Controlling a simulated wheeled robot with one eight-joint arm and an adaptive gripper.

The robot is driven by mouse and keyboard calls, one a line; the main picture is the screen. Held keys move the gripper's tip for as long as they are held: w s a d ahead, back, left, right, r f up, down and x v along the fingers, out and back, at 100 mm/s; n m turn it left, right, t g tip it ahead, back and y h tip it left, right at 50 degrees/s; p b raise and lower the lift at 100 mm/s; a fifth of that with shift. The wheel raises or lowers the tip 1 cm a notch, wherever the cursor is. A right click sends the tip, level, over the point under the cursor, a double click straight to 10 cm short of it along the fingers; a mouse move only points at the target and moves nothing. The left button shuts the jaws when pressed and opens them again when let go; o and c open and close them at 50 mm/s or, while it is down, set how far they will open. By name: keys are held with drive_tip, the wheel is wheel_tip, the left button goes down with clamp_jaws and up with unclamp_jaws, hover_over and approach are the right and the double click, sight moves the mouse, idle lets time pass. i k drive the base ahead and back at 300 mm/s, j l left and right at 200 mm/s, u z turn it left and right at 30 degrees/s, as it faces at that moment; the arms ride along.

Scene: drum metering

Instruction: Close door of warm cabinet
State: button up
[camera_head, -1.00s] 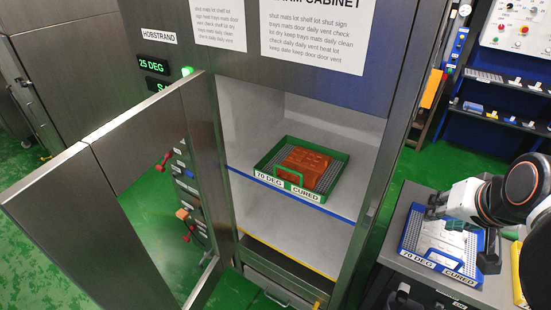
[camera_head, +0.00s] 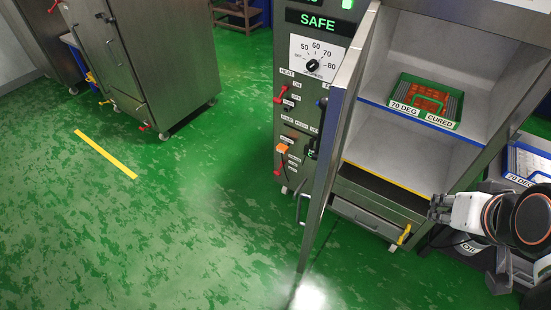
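The warm cabinet (camera_head: 378,172) stands at the upper right with its grey interior exposed. Its steel door (camera_head: 335,150) hangs open on the left side, swung out toward me and seen almost edge-on. A metal loop handle (camera_head: 299,208) shows at the door's left face, low down. My gripper (camera_head: 437,208) is at the right, in front of the cabinet's lower right corner, apart from the door and holding nothing I can make out. Its fingers are small and dark, so their opening is unclear.
A green tray (camera_head: 458,125) with an orange-brown block sits on the cabinet's upper shelf. A blue tray (camera_head: 517,181) lies on the bench at right. A control panel with a dial (camera_head: 312,66) is left of the door. Green floor (camera_head: 190,220) is clear at left.

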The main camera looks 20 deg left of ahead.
sight(344, 88)
drive_tip(key=k+j, duration=0.15)
drive_tip(key=j, duration=0.15)
drive_tip(key=k+j, duration=0.1)
drive_tip(key=j, duration=0.2)
drive_tip(key=k+j, duration=0.15)
drive_tip(key=j, duration=0.15)
drive_tip(key=k+j, duration=0.15)
drive_tip(key=j, duration=0.15)
drive_tip(key=i+j+u, duration=0.1)
drive_tip(key=i+j, duration=0.05)
drive_tip(key=i, duration=0.05)
